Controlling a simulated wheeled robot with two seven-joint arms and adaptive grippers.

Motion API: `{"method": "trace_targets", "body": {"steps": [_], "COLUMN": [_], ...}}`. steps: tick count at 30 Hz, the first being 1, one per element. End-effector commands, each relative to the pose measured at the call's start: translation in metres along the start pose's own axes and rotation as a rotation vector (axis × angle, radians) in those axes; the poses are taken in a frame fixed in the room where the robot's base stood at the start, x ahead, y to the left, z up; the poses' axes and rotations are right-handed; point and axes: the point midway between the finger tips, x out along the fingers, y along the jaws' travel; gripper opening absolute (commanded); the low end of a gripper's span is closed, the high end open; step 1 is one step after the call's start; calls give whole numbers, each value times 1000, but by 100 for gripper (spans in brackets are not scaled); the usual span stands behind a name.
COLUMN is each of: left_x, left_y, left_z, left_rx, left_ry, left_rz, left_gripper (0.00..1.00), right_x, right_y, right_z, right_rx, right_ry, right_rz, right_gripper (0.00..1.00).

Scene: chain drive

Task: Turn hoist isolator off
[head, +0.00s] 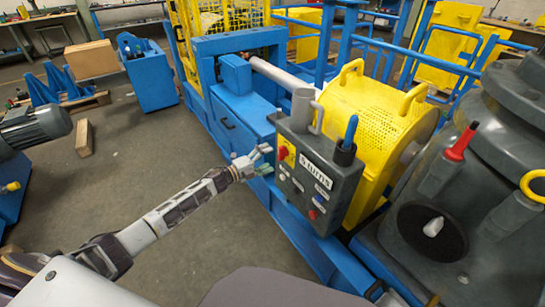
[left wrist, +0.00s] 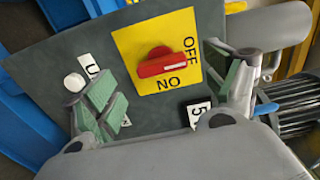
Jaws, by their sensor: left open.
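The hoist isolator is a red rotary handle (left wrist: 158,65) on a yellow plate in the left wrist view. OFF is printed at the plate's right edge and ON, upside down, along its bottom. The handle lies nearly level, its white mark at the right end beside OFF. In the head view the isolator (head: 284,153) shows small, at the upper left of the grey control panel (head: 318,172). My left gripper (head: 265,160) is open and empty just left of it. In the left wrist view its green-padded fingers (left wrist: 170,90) stand apart on either side of the plate. My right gripper is out of view.
The floor (head: 150,140) left of the blue frame is largely clear.

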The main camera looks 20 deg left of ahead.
Motion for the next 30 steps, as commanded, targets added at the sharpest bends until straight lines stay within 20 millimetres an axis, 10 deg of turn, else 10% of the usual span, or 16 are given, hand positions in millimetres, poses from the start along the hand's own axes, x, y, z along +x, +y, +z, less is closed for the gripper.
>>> {"method": "trace_targets", "body": {"steps": [30], "left_x": [-58], "left_y": [0], "left_z": [0], "left_rx": [-1], "left_ry": [0], "left_rz": [0], "left_gripper": [86], "right_x": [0], "right_y": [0], "right_z": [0], "right_rx": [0], "right_ry": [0], "right_rz": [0], "right_gripper": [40]}}
